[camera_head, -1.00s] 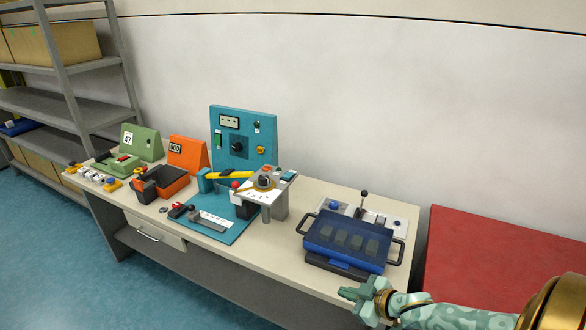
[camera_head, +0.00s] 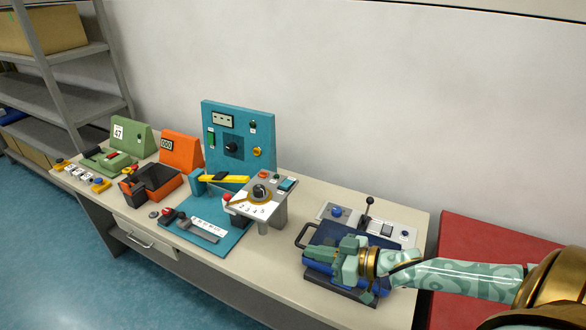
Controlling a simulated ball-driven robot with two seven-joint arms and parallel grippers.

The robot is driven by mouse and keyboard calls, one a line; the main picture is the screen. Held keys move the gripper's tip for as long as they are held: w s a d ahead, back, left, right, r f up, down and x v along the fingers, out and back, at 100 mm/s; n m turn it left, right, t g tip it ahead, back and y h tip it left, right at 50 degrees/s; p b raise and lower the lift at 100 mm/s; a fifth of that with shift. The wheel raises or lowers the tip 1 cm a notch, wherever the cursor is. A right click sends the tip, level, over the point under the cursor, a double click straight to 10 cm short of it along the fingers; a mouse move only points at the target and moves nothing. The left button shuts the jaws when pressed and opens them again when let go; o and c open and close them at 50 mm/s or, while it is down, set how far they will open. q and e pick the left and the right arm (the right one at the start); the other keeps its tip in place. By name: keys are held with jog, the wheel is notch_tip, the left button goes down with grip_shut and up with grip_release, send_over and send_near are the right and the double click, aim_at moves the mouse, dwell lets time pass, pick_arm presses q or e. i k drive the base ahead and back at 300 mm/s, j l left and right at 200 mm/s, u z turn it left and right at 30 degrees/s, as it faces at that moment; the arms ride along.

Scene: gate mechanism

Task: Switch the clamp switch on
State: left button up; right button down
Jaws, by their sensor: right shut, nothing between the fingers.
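My right gripper (camera_head: 317,255) is shut and empty, its fingers pointing left. In the picture it overlaps the dark blue box-like device (camera_head: 322,236) at the right end of the table and hides much of it. I cannot tell whether it touches the device. Behind the gripper is a grey panel with a blue knob (camera_head: 336,212), an upright black lever (camera_head: 368,207) and a dark rectangular switch (camera_head: 387,230). No readable label shows which control is the clamp switch. My left gripper is not in view.
A teal control board (camera_head: 222,140) stands mid-table with a grey dial stand (camera_head: 277,212) before it. An orange panel (camera_head: 183,147) and a green device (camera_head: 143,137) are farther left. A red surface (camera_head: 470,245) lies right of the table. Shelves stand far left.

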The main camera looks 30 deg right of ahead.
aim_at(286, 184)
jog(key=i+l, duration=0.75)
jog(key=l, duration=0.15)
